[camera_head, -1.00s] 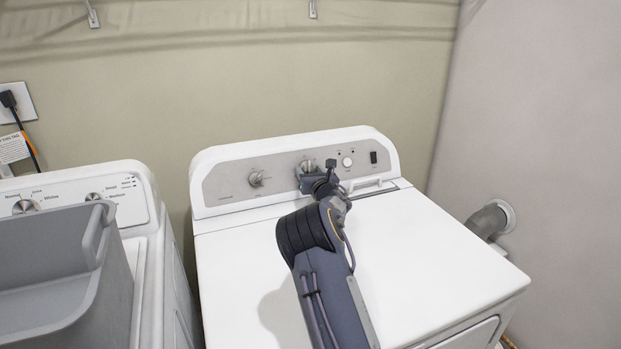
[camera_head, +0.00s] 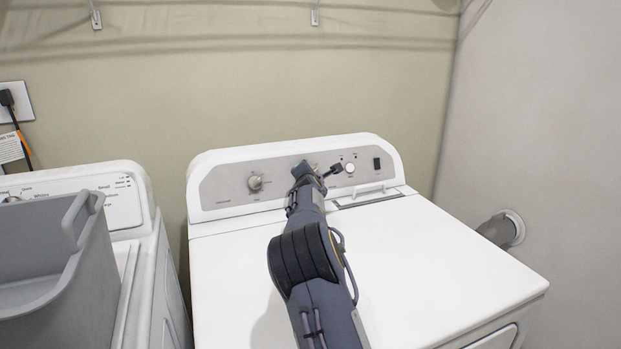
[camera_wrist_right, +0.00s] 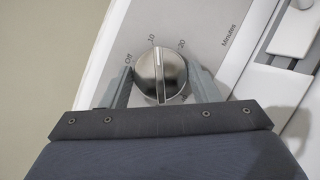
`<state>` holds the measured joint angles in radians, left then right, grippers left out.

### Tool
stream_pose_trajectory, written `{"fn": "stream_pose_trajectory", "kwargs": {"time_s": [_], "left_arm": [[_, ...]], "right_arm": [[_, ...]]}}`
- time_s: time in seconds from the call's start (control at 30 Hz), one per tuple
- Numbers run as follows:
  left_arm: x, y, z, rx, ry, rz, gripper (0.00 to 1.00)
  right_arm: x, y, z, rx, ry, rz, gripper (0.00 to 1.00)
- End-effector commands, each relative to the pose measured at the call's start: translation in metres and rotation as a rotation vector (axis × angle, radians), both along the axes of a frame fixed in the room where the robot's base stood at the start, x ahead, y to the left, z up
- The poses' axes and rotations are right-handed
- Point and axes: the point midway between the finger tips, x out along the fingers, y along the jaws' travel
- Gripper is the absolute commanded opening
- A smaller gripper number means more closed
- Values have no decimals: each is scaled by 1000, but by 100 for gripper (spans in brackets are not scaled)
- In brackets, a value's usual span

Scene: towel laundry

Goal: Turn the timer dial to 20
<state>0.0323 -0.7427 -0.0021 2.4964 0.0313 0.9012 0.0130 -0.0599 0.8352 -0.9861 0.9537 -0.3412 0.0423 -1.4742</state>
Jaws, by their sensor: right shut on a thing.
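The timer dial (camera_wrist_right: 172,78) is a round metal knob with a raised ridge. Off, 10, 20 and "Minutes" are printed around it. In the right wrist view the ridge runs nearly upright, its upper end between 10 and 20, closer to 10. My right gripper (camera_wrist_right: 160,70) is shut on the dial, one finger on each side. In the head view my right gripper (camera_head: 303,172) is at the dryer's control panel (camera_head: 222,191) and hides most of the dial. My left gripper is not in view.
A second knob (camera_head: 255,183) sits left on the panel, and a white round button (camera_head: 350,168) and black switch (camera_head: 377,164) right. The white dryer top (camera_head: 430,255) is clear. A grey basket (camera_head: 45,265) stands on the left washer (camera_head: 130,195).

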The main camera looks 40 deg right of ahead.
Motion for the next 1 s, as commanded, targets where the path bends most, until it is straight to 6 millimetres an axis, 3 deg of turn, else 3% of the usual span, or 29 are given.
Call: {"fn": "stream_pose_trajectory", "kwargs": {"time_s": [0.6, 1.0], "left_arm": [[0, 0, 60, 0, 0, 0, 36], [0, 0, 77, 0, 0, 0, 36]], "right_arm": [[1, -1, 9, 454, -145, -231, 32], [2, -1, 6, 582, -186, -295, 32]]}}
